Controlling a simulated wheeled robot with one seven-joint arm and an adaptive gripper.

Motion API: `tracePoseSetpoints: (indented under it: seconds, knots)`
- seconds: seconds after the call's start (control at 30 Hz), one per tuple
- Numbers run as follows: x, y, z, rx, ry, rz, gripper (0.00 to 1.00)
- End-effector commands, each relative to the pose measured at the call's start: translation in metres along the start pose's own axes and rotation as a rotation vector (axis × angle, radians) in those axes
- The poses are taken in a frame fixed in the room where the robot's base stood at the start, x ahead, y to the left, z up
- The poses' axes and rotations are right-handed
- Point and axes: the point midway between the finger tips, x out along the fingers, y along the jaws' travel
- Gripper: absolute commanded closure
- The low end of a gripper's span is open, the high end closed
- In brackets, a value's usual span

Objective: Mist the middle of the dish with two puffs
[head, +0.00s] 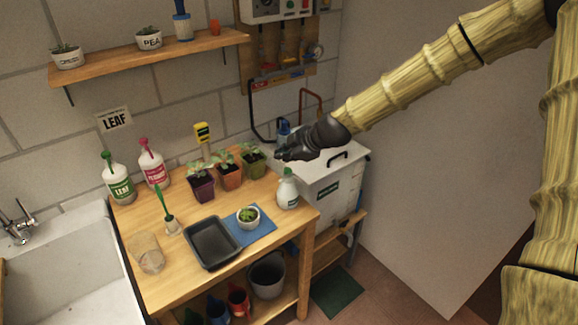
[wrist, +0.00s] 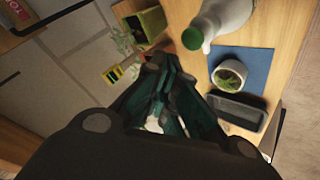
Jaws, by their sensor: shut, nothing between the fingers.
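The dish (head: 248,224) is a small round white bowl with green seedlings in it. It stands on a blue mat (head: 262,236), and also shows in the wrist view (wrist: 230,84). A white spray bottle with a green top (head: 288,192) stands upright behind and right of the dish, near the table's right edge; it also shows in the wrist view (wrist: 226,16). My gripper (head: 280,155) is shut and empty, above and behind the bottle, apart from it. Its closed fingers (wrist: 160,62) show in the wrist view.
A dark tray (head: 212,243) is left of the dish. Potted seedlings (head: 229,177) stand behind it. Two larger bottles, green-labelled (head: 118,183) and pink-labelled (head: 153,166), stand at the back left. A white lidded box (head: 335,185) is right of the table.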

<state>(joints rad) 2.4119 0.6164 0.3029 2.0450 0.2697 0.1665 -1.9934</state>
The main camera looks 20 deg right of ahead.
Motion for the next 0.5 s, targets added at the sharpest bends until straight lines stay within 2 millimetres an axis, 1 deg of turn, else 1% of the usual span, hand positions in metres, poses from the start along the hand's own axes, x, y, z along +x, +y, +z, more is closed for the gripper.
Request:
tracePoseSetpoints:
  seconds: [0.03,0.3,0.5]
  knots:
    - [-0.004,0.003,-0.003,-0.002,0.000,0.000,1.00]
    - [-0.019,0.013,-0.013,-0.001,0.000,0.000,1.00]
    - [-0.025,0.018,-0.018,0.000,0.000,0.000,1.00]
